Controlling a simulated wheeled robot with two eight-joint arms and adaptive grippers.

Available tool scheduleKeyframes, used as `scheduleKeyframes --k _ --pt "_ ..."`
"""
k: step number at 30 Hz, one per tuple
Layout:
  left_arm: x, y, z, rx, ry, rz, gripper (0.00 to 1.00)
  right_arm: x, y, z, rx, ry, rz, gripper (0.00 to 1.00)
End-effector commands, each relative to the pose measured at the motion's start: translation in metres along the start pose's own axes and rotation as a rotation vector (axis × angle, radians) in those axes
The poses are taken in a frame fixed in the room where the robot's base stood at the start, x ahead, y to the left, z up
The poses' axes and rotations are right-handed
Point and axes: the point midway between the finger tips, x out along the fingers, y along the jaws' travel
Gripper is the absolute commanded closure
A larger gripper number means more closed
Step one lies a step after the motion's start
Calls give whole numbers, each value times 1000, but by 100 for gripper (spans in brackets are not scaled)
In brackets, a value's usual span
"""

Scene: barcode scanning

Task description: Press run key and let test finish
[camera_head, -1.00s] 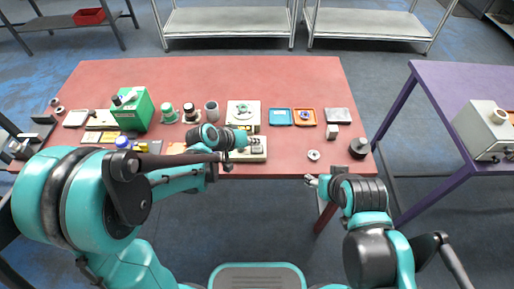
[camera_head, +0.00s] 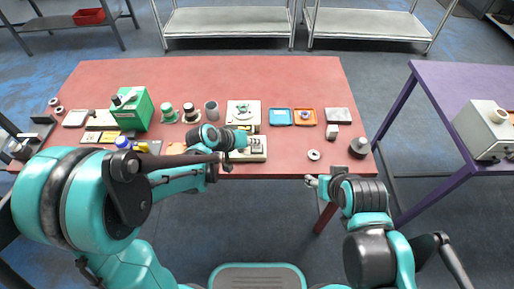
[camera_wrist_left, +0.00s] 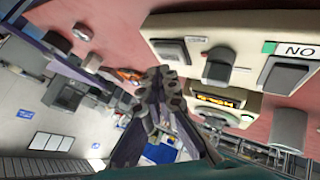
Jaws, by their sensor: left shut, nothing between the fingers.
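The beige control panel (camera_head: 262,156) sits at the front edge of the red table. I cannot tell which is the run key. My left gripper (camera_head: 238,148) is over the panel; its shut, empty fingers show in the wrist view (camera_wrist_left: 163,76) near the grey key. Contact cannot be told. My right gripper (camera_head: 311,181) hangs off the table's front edge; its fingers are too small to read.
Behind the panel stands a cream fixture (camera_head: 243,112). A green press (camera_head: 133,106) is at left. The table's rear is clear.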

Motion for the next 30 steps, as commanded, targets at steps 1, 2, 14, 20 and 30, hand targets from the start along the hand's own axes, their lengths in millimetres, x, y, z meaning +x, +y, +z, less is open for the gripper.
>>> scheduleKeyframes --k 1,2,14,20,30 --pt "3 -2 2 0 0 0 100 3 0 2 0 0 0 46" --pt "3 -2 2 0 0 0 100 4 0 3 0 0 0 46" --pt "4 -3 3 0 0 0 100 5 0 3 0 0 0 46" --pt "5 -4 4 0 0 0 100 6 0 4 0 0 0 46" --pt "8 -6 6 0 0 0 100 9 0 7 0 0 0 46"
